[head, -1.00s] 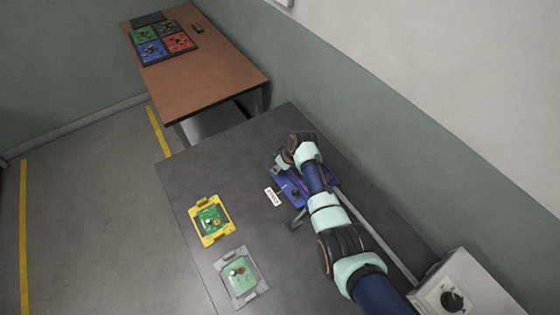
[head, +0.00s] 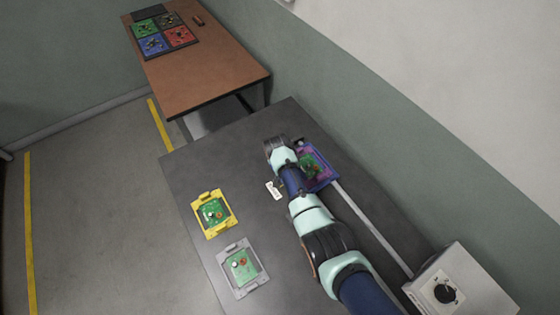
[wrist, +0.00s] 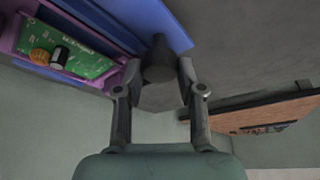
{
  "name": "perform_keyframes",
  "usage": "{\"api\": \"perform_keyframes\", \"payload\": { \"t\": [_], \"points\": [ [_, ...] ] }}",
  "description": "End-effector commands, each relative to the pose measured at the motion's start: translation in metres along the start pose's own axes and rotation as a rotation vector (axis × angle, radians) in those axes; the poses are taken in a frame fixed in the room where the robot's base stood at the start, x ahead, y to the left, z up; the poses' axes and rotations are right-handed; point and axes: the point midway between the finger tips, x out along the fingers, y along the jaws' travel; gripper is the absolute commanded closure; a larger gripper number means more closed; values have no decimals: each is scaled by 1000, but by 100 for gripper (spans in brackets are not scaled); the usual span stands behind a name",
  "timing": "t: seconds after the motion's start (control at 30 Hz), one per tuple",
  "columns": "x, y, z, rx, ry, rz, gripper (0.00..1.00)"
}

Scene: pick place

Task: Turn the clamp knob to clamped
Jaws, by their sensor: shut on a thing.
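A dark, rounded clamp knob (wrist: 159,58) stands at the edge of a blue fixture (wrist: 178,36) in the wrist view. My gripper (wrist: 158,72) has one finger on each side of the knob and is shut on it. A purple tray (wrist: 22,42) holding a green circuit board (wrist: 88,64) sits in the fixture, left of the knob. In the head view, the fixture (head: 325,181) shows beside my arm, with the green board (head: 310,165) in it. There my arm hides the knob and my fingertips. I cannot read the knob's setting.
A yellow tray (head: 208,234) and a grey tray (head: 240,290), each with a green board, lie on the dark table (head: 225,155). A white label (head: 273,190) lies left of my arm. A box with a dial (head: 445,293) stands lower right. A brown table (head: 205,75) is behind.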

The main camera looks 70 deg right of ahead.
Motion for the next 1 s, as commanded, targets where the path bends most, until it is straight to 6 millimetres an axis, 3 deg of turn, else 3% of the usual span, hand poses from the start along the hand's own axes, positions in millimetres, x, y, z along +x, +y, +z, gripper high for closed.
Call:
{"api": "perform_keyframes", "payload": {
  "t": [0.4,0.9,0.93,1.0],
  "points": [
    [1,-1,0,151,-1,62,96],
    [0,-1,1,167,-2,68,96],
    [1,-1,1,167,-2,68,58],
    [0,-1,1,167,-2,68,47]
  ]
}}
